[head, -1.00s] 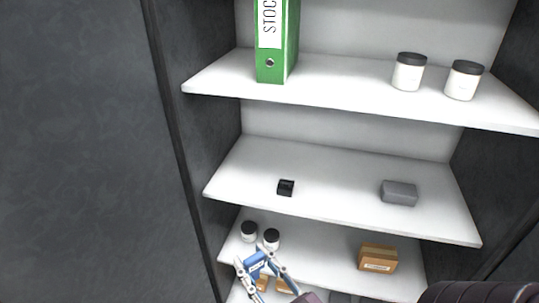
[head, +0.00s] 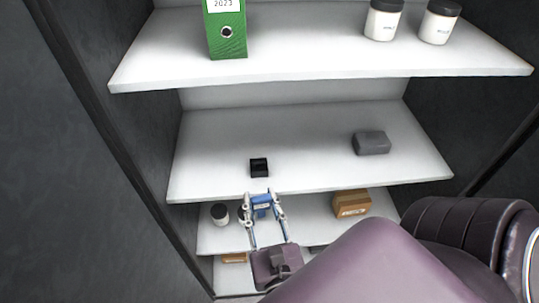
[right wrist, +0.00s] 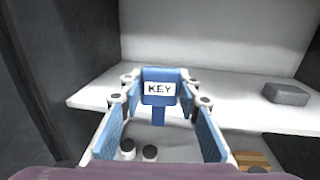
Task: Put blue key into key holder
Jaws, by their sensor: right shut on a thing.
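The blue key (right wrist: 159,87) has a white label reading KEY and a narrow stem pointing down. My right gripper (right wrist: 158,98) is shut on it, with a finger on each side. In the head view, my right gripper (head: 262,203) holds the blue key (head: 262,206) in front of the middle shelf's front edge. A small black open-topped block (head: 259,167), which looks like the key holder, sits on the middle shelf just beyond the key. In the right wrist view the block does not show; the key covers that area. My left gripper is not in view.
A grey box (head: 371,142) lies on the middle shelf (head: 310,165) to the right. The upper shelf holds a green binder (head: 227,40) and two white jars. Jars and a cardboard box (head: 352,203) stand on the shelf below. The middle shelf around the black block is clear.

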